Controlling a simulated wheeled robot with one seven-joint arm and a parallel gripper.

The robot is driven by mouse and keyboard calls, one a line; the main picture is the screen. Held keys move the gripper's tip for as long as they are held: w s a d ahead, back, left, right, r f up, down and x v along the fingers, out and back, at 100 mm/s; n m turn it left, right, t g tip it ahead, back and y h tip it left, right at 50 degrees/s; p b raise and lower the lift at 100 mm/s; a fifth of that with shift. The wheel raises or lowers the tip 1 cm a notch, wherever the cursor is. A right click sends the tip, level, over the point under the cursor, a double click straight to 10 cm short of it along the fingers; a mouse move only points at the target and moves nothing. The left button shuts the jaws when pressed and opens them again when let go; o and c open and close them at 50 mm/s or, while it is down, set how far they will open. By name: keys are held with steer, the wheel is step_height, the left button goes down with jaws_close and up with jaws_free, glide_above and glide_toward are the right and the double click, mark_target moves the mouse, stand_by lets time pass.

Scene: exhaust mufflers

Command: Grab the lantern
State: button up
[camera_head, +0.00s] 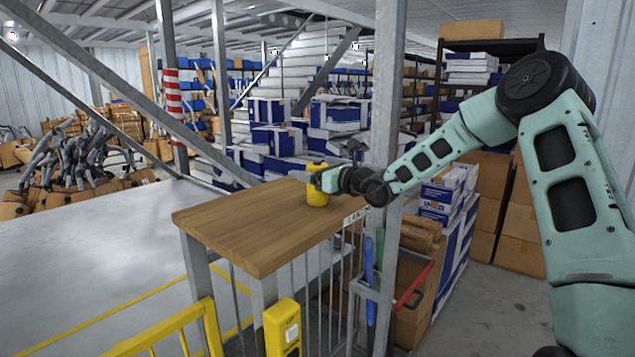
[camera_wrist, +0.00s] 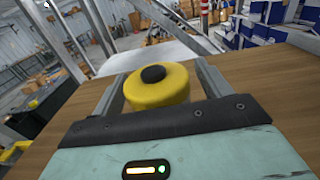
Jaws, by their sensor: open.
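A yellow lantern (camera_head: 317,188) stands upright on a wooden tabletop (camera_head: 250,222), near its far right edge. In the wrist view the lantern (camera_wrist: 158,92) shows a round yellow top with a black knob. My gripper (camera_head: 320,180) is at the lantern from the right, and its fingers hide part of the lantern's middle. In the wrist view the two fingers (camera_wrist: 160,88) stand apart, one on each side of the lantern. The jaws are open; I cannot tell whether either finger touches it.
A grey post (camera_head: 385,120) rises at the table's right edge, close to my arm. Blue and white boxes (camera_head: 270,140) are stacked behind the table. A yellow railing (camera_head: 170,328) stands in front. The left part of the tabletop is clear.

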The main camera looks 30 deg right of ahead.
steer(key=c, duration=1.1)
steer(key=shift+c, duration=0.2)
